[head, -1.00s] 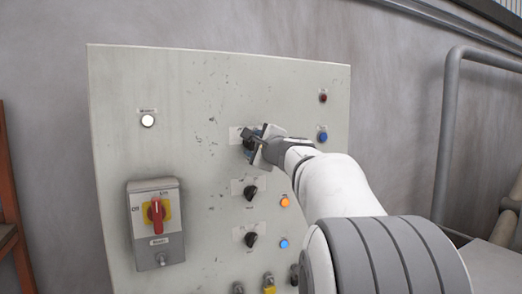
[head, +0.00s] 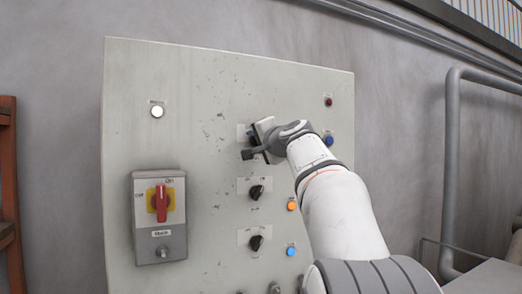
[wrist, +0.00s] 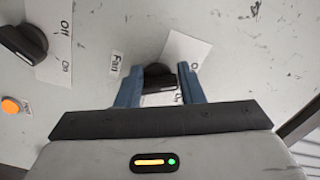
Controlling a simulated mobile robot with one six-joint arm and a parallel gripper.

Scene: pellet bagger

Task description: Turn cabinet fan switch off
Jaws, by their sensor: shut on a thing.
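The fan switch is a black rotary knob (wrist: 157,71) on the pale grey cabinet panel (head: 215,85). A small "Fan" label (wrist: 116,63) is beside it in the wrist view, and a white plate with partly covered lettering lies around it. My gripper (wrist: 158,88) has its blue fingers on either side of the knob and is shut on it. In the head view my gripper (head: 257,138) is against the upper middle of the panel and hides the knob. The knob's exact pointing direction is hard to tell.
Two similar black knobs (head: 257,192) (head: 256,243) sit below, with orange (head: 292,206) and blue (head: 291,251) lamps beside them. A red-handled main switch (head: 161,202) projects at the lower left. A blue button (head: 328,140) is right of my gripper.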

